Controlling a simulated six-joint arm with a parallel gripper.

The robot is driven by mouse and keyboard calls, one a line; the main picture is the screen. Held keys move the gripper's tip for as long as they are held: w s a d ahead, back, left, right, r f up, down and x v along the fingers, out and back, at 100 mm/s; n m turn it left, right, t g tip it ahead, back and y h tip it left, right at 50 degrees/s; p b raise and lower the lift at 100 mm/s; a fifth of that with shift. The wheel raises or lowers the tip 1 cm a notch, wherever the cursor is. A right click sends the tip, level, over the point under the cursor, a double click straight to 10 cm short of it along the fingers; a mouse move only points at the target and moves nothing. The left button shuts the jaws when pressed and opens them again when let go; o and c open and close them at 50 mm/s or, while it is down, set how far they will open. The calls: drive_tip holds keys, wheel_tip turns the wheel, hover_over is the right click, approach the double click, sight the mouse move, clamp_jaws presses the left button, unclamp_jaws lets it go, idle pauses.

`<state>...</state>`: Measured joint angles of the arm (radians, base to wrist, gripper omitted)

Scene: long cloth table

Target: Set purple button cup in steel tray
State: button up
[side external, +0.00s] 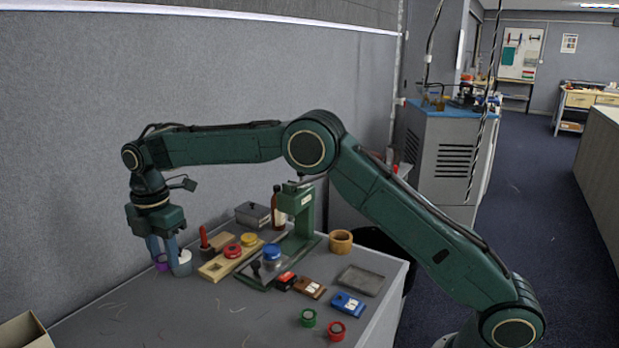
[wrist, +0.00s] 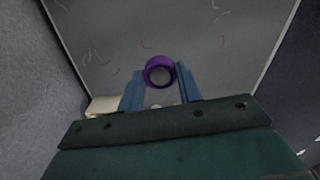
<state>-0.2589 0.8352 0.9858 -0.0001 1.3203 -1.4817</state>
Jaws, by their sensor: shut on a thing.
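The purple button cup (side external: 160,264) is between the blue fingers of my gripper (side external: 166,252) at the left of the table. In the wrist view the cup (wrist: 159,59) shows as a purple ring with a grey inside, between the two fingertips (wrist: 160,76). My gripper is shut on it and points down. I cannot tell whether the cup touches the table. The steel tray (side external: 361,280) is a shallow grey tray at the right of the table, far from my gripper. It looks empty.
A whitish cylinder (side external: 183,265) stands beside my fingers. A wooden block (side external: 213,270) with red and yellow lids, a green press (side external: 300,215), a brown bottle (side external: 277,208) and a wooden cup (side external: 341,241) stand between. Small boxes (side external: 347,304) lie before the tray. The front left table is clear.

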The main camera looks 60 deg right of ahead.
sight(164, 257)
drive_tip(key=shift+r, duration=2.7)
drive_tip(key=shift+d+r, duration=0.2)
drive_tip(key=shift+d, duration=0.15)
drive_tip(key=s+d+r+m, duration=0.1)
drive_tip(key=s+d, duration=0.3)
drive_tip(key=d, duration=0.9)
drive_tip(key=s+d+m, duration=0.1)
drive_tip(key=s+d, duration=0.4)
drive_tip(key=d, duration=0.8)
drive_tip(key=s+d+f+m, duration=0.1)
drive_tip(key=s+d, duration=0.5)
drive_tip(key=s, duration=0.3)
drive_tip(key=s+d+m, duration=0.1)
drive_tip(key=s+d, duration=0.5)
drive_tip(key=s, duration=0.3)
wheel_tip(164, 257, down, 5)
drive_tip(key=shift+w+d+f, duration=0.1)
drive_tip(key=shift+w+d, duration=0.05)
